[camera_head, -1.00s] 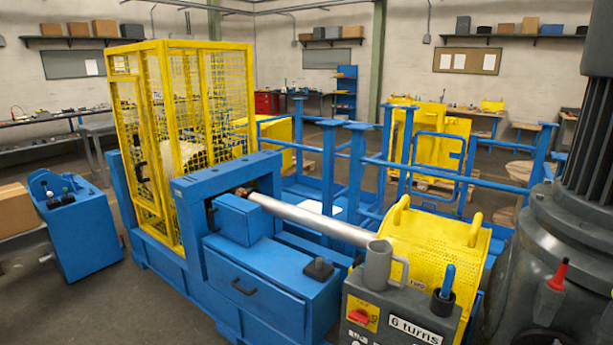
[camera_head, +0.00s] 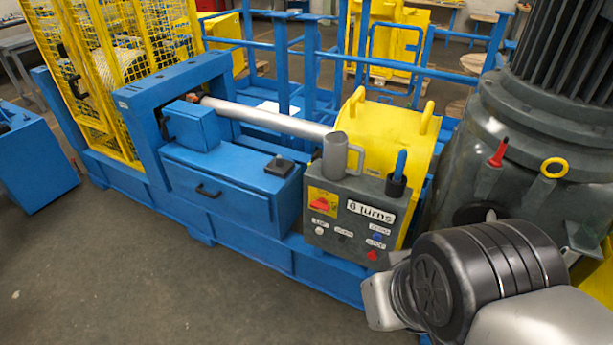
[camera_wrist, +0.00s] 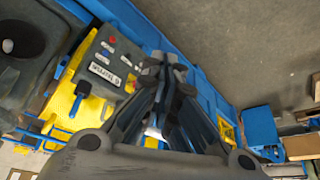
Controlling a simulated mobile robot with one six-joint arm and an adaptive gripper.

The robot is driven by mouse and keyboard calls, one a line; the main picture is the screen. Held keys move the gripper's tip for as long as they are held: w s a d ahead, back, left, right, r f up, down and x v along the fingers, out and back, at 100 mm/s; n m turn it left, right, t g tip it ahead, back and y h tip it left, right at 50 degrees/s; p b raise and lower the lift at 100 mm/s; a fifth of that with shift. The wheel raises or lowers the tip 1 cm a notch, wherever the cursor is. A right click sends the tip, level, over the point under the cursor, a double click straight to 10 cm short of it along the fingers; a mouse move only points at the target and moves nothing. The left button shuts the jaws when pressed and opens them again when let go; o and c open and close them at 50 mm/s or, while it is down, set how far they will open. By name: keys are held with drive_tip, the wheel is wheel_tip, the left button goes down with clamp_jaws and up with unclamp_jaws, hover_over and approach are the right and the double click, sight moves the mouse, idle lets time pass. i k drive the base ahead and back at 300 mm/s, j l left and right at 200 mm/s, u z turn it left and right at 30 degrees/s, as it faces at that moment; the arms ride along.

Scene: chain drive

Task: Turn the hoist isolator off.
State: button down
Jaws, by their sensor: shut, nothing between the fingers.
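The isolator is a red handle on a yellow plate (camera_head: 320,203), at the upper left of the grey control box's front (camera_head: 345,218). Its exact setting is too small to read. In the wrist view, the control box (camera_wrist: 119,51) appears turned round, left of my fingers, with the yellow plate (camera_wrist: 130,84) close beside them. My gripper (camera_wrist: 173,62) is shut and empty, apart from the isolator in that picture. The distance in depth is hard to tell. In the head view my arm fills the lower right, and the fingertips are not visible.
Below the "6 turns" label (camera_head: 371,211) are several buttons. A large dark motor (camera_head: 530,130) stands at right. Open floor (camera_head: 150,270) lies in front of the blue frame (camera_head: 240,258).

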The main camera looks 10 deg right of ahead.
sight(321, 204)
drive_tip(key=i+l, duration=0.45)
drive_tip(key=i, duration=0.15)
drive_tip(key=i+l, duration=0.4)
drive_tip(key=i, duration=0.2)
drive_tip(key=u, duration=0.05)
